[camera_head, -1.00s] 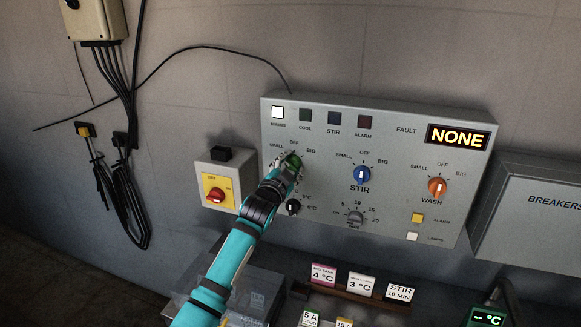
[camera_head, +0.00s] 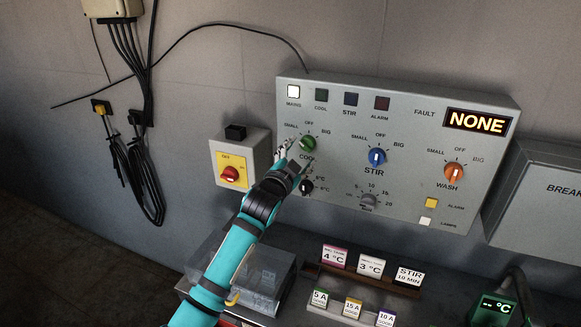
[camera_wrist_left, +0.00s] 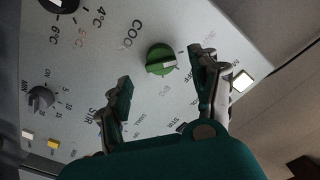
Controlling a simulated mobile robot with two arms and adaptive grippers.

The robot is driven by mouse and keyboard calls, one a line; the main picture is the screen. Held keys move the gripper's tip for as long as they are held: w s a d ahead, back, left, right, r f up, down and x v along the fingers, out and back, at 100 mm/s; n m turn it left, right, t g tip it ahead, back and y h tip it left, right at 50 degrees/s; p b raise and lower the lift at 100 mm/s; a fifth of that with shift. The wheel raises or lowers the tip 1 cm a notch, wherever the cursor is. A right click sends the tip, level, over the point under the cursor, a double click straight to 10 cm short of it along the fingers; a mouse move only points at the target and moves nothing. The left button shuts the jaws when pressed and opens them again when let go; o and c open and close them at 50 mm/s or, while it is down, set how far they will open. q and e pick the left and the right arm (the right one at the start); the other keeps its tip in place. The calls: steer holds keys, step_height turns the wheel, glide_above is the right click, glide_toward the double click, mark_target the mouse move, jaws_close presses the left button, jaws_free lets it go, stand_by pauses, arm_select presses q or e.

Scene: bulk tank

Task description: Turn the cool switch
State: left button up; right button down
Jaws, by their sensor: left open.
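The cool switch (camera_head: 308,143) is a green round knob with a light pointer bar, at the upper left of the grey control panel. In the wrist view the green knob (camera_wrist_left: 160,60) stands between the spread fingers, with its pointer bar toward the right, roughly toward the OFF mark. The COOL lamp (camera_head: 321,95) above it looks dark. My left gripper (camera_head: 288,160) is open and empty, just left of and below the knob in the head view. It seems a little apart from the knob. My right gripper is not in view.
The blue stir knob (camera_head: 377,157), orange wash knob (camera_head: 454,173) and black temperature knob (camera_head: 306,187) sit nearby. A red-and-yellow main switch (camera_head: 230,174) is mounted left of the panel. Label blocks (camera_head: 370,266) stand below. The mains lamp (camera_head: 293,91) is lit white.

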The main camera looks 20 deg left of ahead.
arm_select(q)
steer(key=s, duration=0.7)
steer(key=shift+a, duration=0.1)
steer(key=s+d+f+n+g, duration=0.3)
steer(key=s+f+g, duration=0.5)
steer(key=s+f, duration=1.05)
steer(key=s+f+n+g, duration=0.2)
steer(key=s+f+g, duration=0.15)
steer(key=s, duration=0.75)
steer(key=s+f+n+g, duration=0.1)
steer(key=s+f+g, duration=0.25)
steer(key=s, duration=0.75)
step_height(320, 180, down, 28)
steer(key=s, duration=0.1)
steer(key=s+a+f+g+b, duration=0.1)
steer(key=s+a+f+g, duration=0.1)
steer(key=s+f, duration=1.4)
steer(key=shift+s+a+y, duration=0.3)
steer(key=shift+s+a, duration=0.1)
steer(key=shift+a, duration=0.3)
